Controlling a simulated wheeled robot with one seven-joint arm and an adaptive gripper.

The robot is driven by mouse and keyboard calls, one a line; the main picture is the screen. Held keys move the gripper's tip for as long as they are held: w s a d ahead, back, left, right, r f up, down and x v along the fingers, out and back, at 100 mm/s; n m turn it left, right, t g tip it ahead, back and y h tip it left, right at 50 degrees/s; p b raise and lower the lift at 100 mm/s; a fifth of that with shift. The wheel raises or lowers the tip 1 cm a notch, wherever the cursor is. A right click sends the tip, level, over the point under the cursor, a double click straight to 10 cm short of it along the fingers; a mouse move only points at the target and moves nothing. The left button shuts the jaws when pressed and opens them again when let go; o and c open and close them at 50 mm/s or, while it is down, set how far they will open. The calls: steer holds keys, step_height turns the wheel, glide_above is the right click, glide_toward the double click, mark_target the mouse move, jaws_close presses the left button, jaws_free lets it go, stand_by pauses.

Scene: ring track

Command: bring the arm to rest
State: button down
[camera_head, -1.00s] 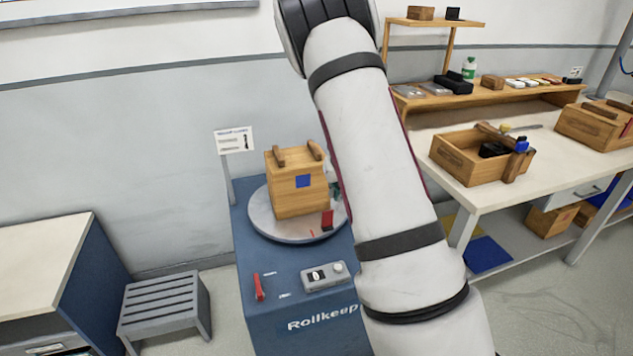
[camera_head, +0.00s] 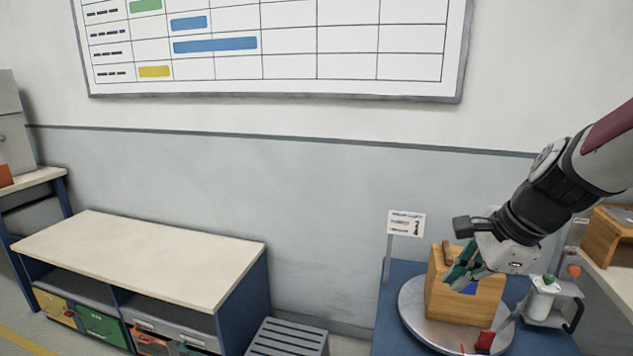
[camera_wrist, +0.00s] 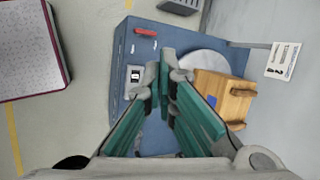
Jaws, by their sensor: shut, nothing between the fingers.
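My arm comes in from the right edge of the head view, bent down toward the left. My gripper (camera_head: 462,275) has green finger pads and is shut and empty. In the head view it appears in front of a wooden box (camera_head: 470,307), hiding part of its blue square. The wrist view shows the gripper (camera_wrist: 164,72) over the blue cabinet (camera_wrist: 117,80), with the wooden box (camera_wrist: 215,88) to the right of the fingers. I cannot tell the exact gap between gripper and box.
The box rests on a round grey turntable (camera_head: 415,318), with a sign (camera_head: 406,223) behind it. A white bottle (camera_head: 544,298) stands to the right. A low bench (camera_head: 140,255) with coloured drawers and a slatted stool (camera_head: 290,338) are at left. A grey-topped surface (camera_wrist: 30,50) shows in the wrist view.

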steer(key=s+a+r+n+h, duration=0.1)
steer(key=s+a+r+n, duration=0.1)
steer(key=s+n, duration=0.7)
steer(key=s+a+r+n+h+p, duration=0.1)
steer(key=s+a+r+n, duration=0.2)
steer(key=s+n, duration=0.6)
steer(key=s, duration=0.4)
steer(key=shift+r+n+h, duration=0.15)
steer(key=shift+n+h, duration=0.15)
